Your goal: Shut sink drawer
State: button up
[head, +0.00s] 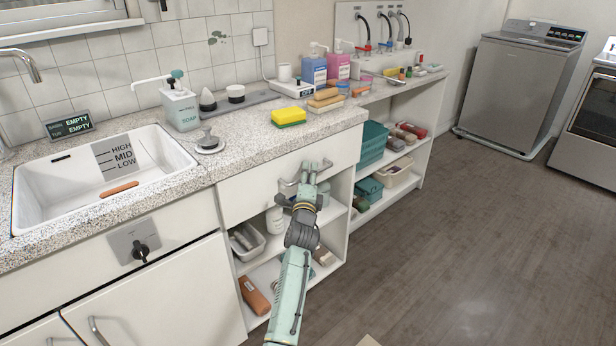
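The sink drawer (250,187) has a white front under the speckled counter, right of the sink. Its grey bar handle (288,183) is on the front, partly hidden by my gripper. The front looks close to the counter's edge line; I cannot tell whether a small gap remains behind it. My gripper (316,165) is in front of the drawer's handle, with its pale green fingertips pointing at the front. The fingertips look spread apart with nothing held between them. Whether they touch the handle or the front cannot be told.
Open shelves (340,208) below the drawer hold a white bin (247,242) and other items. The white sink (35,205) is at the left. A yellow-green sponge (288,117) and bottles stand on the counter. The washer (508,85) is far right.

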jog(key=s+a+f, duration=0.1)
jog(key=s, duration=1)
jog(key=shift+s+a+f, duration=0.25)
jog(key=shift+s+f, duration=0.05)
jog(key=shift+s, duration=0.1)
